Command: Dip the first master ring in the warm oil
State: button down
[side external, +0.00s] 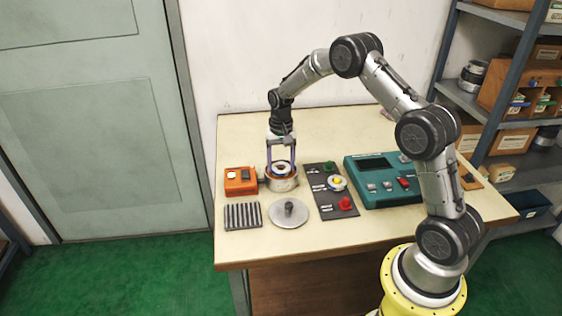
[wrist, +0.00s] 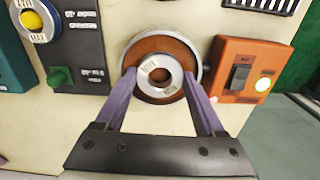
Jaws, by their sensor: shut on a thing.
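My gripper (wrist: 160,76) points down over the round oil pot (side external: 283,185), its purple fingers shut on a pale steel ring (wrist: 149,76). In the side view the ring (side external: 283,168) is at the pot's mouth. In the wrist view it lies inside the outline of the pot's rim (wrist: 160,38), with brown oil showing around it. I cannot tell whether the ring touches the oil or how deep it is.
An orange switch box (side external: 240,180) with a lit lamp (wrist: 263,85) stands left of the pot. A slotted grey block (side external: 242,216) and a round plate with a post (side external: 289,212) are in front. A dark panel (side external: 322,200) and teal instrument (side external: 375,190) stand right.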

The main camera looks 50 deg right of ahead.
jog(key=shift+f, duration=1.65)
dwell(1.0)
dwell(2.8)
notch_tip(320, 180, up, 6)
jog(key=shift+r, duration=0.15)
dwell(1.0)
dwell(1.1)
